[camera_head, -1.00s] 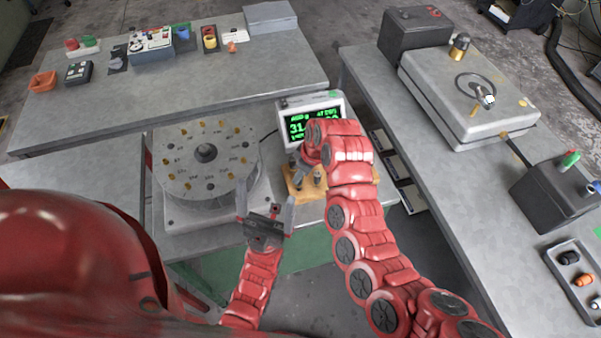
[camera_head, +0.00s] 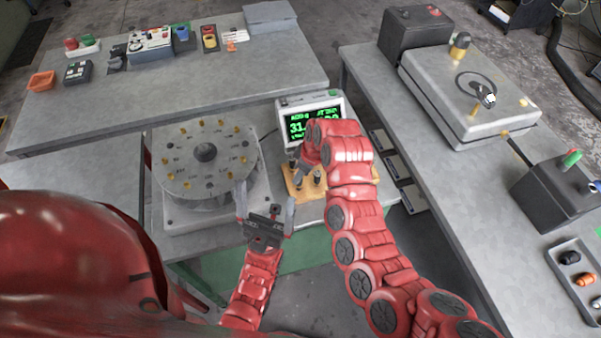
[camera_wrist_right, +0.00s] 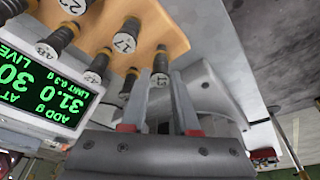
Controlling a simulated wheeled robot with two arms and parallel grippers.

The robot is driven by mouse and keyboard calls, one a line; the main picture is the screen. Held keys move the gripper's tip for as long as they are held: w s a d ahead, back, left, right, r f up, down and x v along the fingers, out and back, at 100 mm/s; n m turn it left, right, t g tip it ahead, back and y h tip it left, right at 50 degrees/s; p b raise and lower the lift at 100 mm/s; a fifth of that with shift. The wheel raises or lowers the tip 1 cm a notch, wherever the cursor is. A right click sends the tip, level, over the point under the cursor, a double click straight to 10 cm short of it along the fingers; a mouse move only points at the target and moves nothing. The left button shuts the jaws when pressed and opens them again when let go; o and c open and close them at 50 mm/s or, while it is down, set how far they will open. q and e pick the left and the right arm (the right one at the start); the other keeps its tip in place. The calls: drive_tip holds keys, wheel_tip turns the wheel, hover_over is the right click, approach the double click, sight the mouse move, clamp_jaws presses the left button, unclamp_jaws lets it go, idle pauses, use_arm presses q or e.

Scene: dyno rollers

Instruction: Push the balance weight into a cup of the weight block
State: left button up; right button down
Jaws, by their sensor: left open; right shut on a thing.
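The wooden weight block (camera_head: 290,181) lies in front of the display, partly hidden by my right arm. In the right wrist view its tan board (camera_wrist_right: 172,35) holds several black weights with numbered white ends, one marked 17 (camera_wrist_right: 124,42). My right gripper (camera_wrist_right: 160,88) is shut on a dark balance weight (camera_wrist_right: 160,67), whose pale end seems to read 31. This weight is at the block's lower edge in that view; I cannot tell how deep it sits in a cup. My left gripper (camera_head: 265,207) is open and empty between the round disc and the block.
The round disc (camera_head: 204,171) with brass-coloured pegs stands at left. The display (camera_head: 311,119) with green digits, reading 31.0 in the wrist view, is close behind the block. A right bench (camera_head: 440,130) carries a grey machine; a back bench (camera_head: 250,75) carries small items.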

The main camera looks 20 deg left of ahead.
drive_tip(key=shift+f+b, duration=0.4)
drive_tip(key=shift+f, duration=0.15)
drive_tip(key=c, duration=0.6)
unclamp_jaws()
drive_tip(key=shift+d+r, duration=0.1)
drive_tip(key=shift+r, duration=0.2)
drive_tip(key=p+v, duration=0.7)
drive_tip(key=v, duration=0.9)
drive_tip(key=shift+s+d+r, duration=0.1)
drive_tip(key=shift+d+r, duration=0.1)
drive_tip(key=shift+r, duration=0.2)
